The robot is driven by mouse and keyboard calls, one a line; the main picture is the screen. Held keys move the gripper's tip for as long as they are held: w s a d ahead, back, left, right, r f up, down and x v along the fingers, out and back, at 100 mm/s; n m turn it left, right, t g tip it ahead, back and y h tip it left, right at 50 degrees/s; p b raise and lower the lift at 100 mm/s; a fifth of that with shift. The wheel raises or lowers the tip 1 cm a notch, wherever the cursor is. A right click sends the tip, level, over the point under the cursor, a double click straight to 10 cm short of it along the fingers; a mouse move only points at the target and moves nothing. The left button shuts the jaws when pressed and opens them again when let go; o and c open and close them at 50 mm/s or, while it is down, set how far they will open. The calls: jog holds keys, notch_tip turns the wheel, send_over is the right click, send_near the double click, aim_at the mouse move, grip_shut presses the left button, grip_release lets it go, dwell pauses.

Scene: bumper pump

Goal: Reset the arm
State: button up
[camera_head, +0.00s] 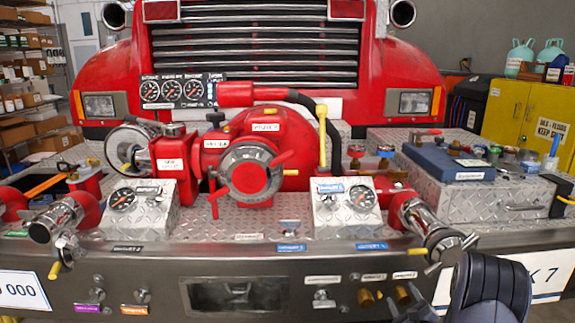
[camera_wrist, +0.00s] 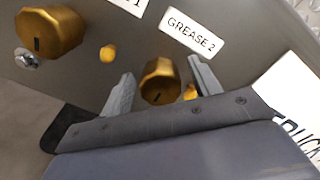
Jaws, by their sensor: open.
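My gripper (camera_wrist: 161,74) is open in the wrist view, its two grey fingers apart. A brass knob (camera_wrist: 162,82) shows between the fingers in the picture. I cannot tell whether the fingers touch it. A label reading GREASE 2 (camera_wrist: 192,34) is just above it. A second brass knob (camera_wrist: 50,32) is to the left, outside the fingers. In the head view my dark arm is at the lower right, with the gripper (camera_head: 408,306) near the bumper front, by the right brass knob (camera_head: 403,294). The left brass knob (camera_head: 366,298) is beside it.
The steel bumper (camera_head: 200,262) carries gauge boxes, red valves and the central red pump (camera_head: 250,170). A chrome outlet (camera_head: 428,228) juts out just above my gripper. A blue case (camera_head: 448,160) and a yellow cabinet (camera_head: 505,112) are at right. A truck sign (camera_head: 545,272) is behind my arm.

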jog(key=shift+s, duration=0.1)
jog(key=s+p, duration=0.1)
jog(key=s, duration=0.9)
jog(key=w+b, duration=0.1)
jog(key=w, duration=0.9)
jog(key=shift+w, duration=0.15)
jog(key=n+b, duration=0.1)
jog(key=n, duration=0.4)
jog(key=shift+f+b, duration=0.15)
jog(key=shift+b, duration=0.25)
jog(key=n+b, duration=0.1)
jog(key=n, duration=0.5)
jog(key=shift+b, duration=0.35)
jog(key=n+b, duration=0.1)
jog(key=n, duration=1)
jog(key=shift+h+b, duration=0.3)
jog(key=shift+f, duration=0.15)
